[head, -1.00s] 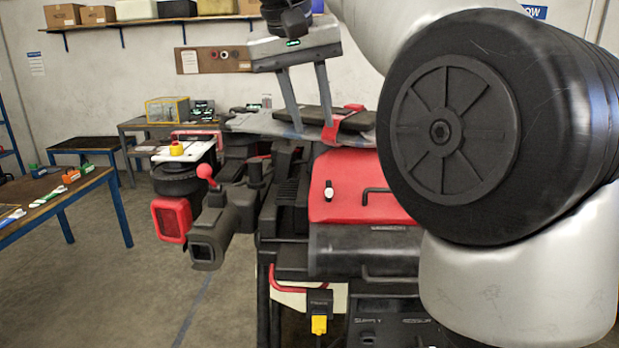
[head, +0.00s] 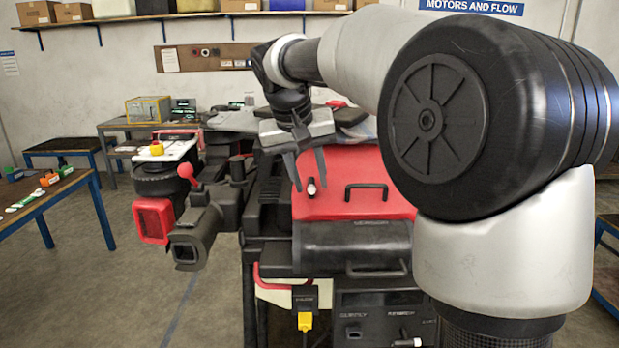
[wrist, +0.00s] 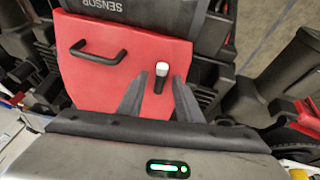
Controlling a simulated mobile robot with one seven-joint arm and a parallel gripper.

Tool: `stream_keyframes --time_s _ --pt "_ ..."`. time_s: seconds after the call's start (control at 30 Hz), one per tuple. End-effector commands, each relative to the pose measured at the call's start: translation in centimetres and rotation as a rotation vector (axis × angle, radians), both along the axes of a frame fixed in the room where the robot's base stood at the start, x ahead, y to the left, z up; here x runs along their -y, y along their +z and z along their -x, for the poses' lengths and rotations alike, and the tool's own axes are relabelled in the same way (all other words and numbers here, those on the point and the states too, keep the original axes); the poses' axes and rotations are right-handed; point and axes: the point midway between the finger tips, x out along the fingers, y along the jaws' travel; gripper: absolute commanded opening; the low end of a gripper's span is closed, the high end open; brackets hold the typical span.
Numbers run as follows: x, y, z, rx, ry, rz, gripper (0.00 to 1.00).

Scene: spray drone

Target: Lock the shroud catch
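The shroud (head: 345,190) is a red panel on the machine, with a black bar handle (head: 366,189). The shroud catch (head: 312,187) is a small lever with a white tip and dark body near its left side. My gripper (head: 311,184) is open and empty, fingers pointing down toward the shroud. In the wrist view, the catch (wrist: 160,76) shows between and just past the two fingertips of my gripper (wrist: 157,84). I cannot tell whether either finger touches it.
A red ball-topped lever (head: 185,171) and a dark boxy nozzle unit (head: 196,237) stand left of the shroud. A yellow-tagged plug (head: 304,320) hangs below. A side table (head: 45,203) is at the far left, with open floor between.

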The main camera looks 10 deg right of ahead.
Motion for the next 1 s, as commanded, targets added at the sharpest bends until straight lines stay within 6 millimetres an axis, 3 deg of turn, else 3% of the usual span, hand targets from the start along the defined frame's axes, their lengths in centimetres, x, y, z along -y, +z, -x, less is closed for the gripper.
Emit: stream_keyframes --time_s 0.27,0.47,1.0 --pt "0.03 -0.17 -0.06 0.001 0.000 0.000 0.32" --pt "0.02 -0.15 -0.06 0.001 0.001 0.001 0.00" --pt "0.22 -0.08 0.07 0.001 0.124 0.002 0.00"
